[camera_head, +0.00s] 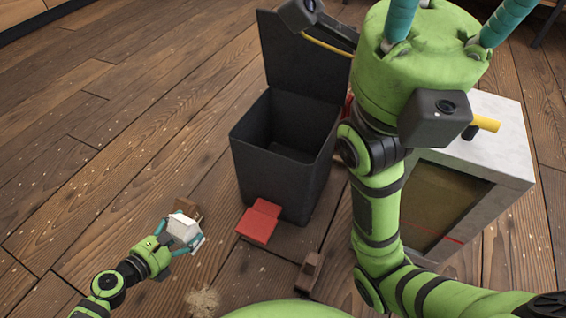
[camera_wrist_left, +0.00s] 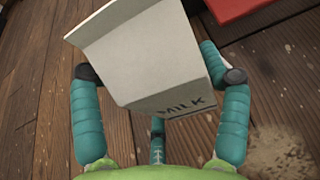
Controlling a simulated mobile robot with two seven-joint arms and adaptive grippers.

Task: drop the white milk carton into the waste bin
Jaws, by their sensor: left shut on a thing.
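The white milk carton (camera_head: 183,228) is held in my left gripper (camera_head: 184,240), low at the left in the head view. In the left wrist view the carton (camera_wrist_left: 150,55) sits between the teal fingers, with "MILK" lettering on it. The dark waste bin (camera_head: 262,158) stands right of and beyond this gripper, its lid (camera_head: 305,55) raised and its mouth open. The carton is outside the bin, apart from it. My right gripper (camera_head: 455,12) is at the upper right, its teal fingers spread wide with no held thing visible; their tips are cut off by the frame.
A red pedal (camera_head: 259,221) sticks out at the bin's foot. A brown block (camera_head: 187,206) lies behind the carton, another (camera_head: 309,272) nearer me. Spilled grounds (camera_head: 203,300) lie on the floor. A white-topped cabinet (camera_head: 510,150) stands right, partly behind my right arm. Floor at left is clear.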

